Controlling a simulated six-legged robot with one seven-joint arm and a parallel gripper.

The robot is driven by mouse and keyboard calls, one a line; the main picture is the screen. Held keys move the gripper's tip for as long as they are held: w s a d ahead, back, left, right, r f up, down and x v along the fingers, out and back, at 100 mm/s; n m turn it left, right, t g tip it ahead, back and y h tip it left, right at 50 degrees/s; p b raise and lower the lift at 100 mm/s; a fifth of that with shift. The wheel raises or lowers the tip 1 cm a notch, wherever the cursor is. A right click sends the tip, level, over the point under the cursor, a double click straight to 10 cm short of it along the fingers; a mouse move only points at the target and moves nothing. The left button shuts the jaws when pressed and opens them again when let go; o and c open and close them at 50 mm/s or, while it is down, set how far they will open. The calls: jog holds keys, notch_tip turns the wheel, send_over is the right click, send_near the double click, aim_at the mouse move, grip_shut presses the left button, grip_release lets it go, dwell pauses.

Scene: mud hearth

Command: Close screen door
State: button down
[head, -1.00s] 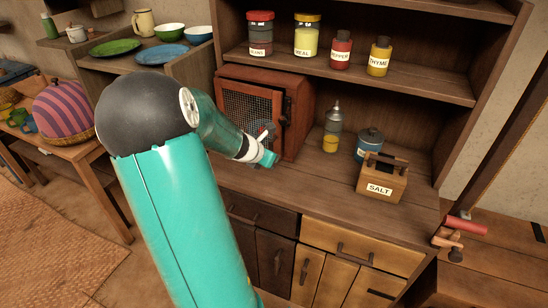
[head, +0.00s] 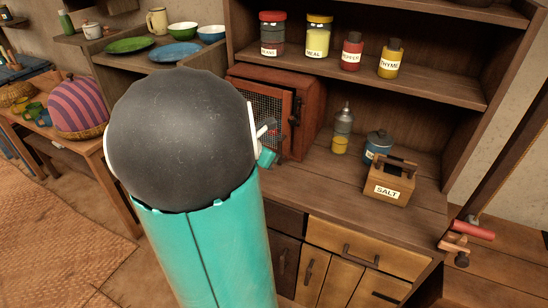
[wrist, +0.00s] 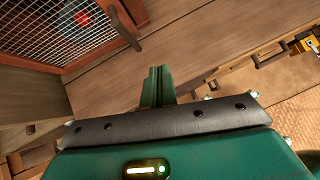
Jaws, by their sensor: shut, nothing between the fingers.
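The screen door (head: 262,100) is a red-brown frame with wire mesh on the front of a small wooden cabinet (head: 310,108) on the counter. My gripper (wrist: 157,85) is shut and empty, just in front of the door's lower part. In the head view my arm hides most of my gripper (head: 267,157).
A grey-topped bottle (head: 342,128), a blue pot (head: 377,146) and a salt box (head: 388,185) stand right of the cabinet. Jars line the shelf above. Plates and bowls are at the left. The counter between the cabinet and the salt box is partly clear.

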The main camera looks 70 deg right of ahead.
jog(key=w+a+f+m+t+h, duration=0.1)
jog(key=w+f+m+t, duration=0.35)
jog(key=w, duration=0.55)
jog(key=w+a+f+m+t+h, duration=0.1)
jog(key=w+f+m+t, duration=0.3)
jog(key=w, duration=0.7)
jog(key=s+a+m+g+h, duration=0.2)
jog(key=s+m+g+h, duration=0.4)
jog(key=s+m+g, duration=0.5)
jog(key=shift+n+g+h, duration=0.3)
jog(key=shift+n+g, duration=0.25)
jog(key=shift+n, duration=0.3)
jog(key=x, duration=0.5)
jog(key=s+x, duration=0.1)
jog(key=x, duration=0.4)
jog(key=s+x, duration=0.1)
jog(key=x, duration=0.4)
jog(key=shift+a, duration=0.35)
